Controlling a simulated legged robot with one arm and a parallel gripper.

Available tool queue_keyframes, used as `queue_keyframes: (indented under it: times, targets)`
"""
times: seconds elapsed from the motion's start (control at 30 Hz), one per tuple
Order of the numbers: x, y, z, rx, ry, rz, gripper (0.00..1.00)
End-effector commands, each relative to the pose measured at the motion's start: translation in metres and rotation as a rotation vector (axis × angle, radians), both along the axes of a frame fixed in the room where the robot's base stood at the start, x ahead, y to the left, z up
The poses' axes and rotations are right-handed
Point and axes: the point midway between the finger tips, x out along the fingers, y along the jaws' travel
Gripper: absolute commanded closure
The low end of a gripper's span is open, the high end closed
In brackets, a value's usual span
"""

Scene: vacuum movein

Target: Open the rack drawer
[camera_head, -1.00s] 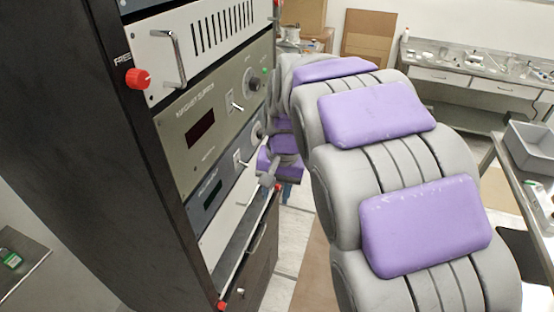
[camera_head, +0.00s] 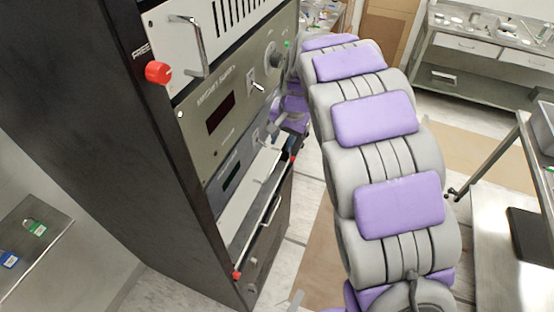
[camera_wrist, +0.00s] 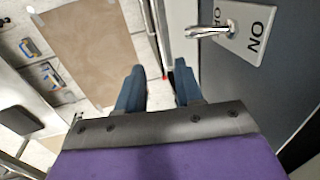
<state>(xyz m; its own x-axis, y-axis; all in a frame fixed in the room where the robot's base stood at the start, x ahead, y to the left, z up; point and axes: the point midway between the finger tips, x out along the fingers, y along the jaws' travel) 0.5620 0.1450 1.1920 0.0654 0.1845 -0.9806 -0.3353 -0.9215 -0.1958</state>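The black rack (camera_head: 90,120) stands at the left of the head view. Low on its front is a pale drawer panel (camera_head: 238,212) with a long bar handle (camera_head: 270,212) and a red knob at each end, the near one (camera_head: 237,275) clearest. I cannot tell whether the drawer is pulled out at all. My gripper (camera_wrist: 159,88) is open in the wrist view, its two blue fingers apart with nothing seen between them. A pale panel (camera_wrist: 181,35) and a thin bar (camera_wrist: 153,35) lie beyond the fingertips. In the head view my gripper is mostly hidden beside the rack's far edge.
A toggle switch (camera_wrist: 215,31) on the rack face is close right of my fingers. Above the drawer are instrument panels, a red knob (camera_head: 158,72) and an upper handle (camera_head: 196,45). A metal table (camera_head: 490,235) stands right; a bench (camera_head: 480,50) is behind.

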Motion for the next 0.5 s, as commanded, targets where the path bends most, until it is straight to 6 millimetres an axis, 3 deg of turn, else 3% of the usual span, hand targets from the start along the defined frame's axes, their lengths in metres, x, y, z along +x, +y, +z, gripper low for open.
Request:
queue_keyframes:
  times: [0.3,0.5]
  targets:
    - [0.003,0.011,-0.062,-0.001,0.004,0.001,0.64]
    - [0.004,0.014,-0.086,0.001,0.003,0.001,0.64]
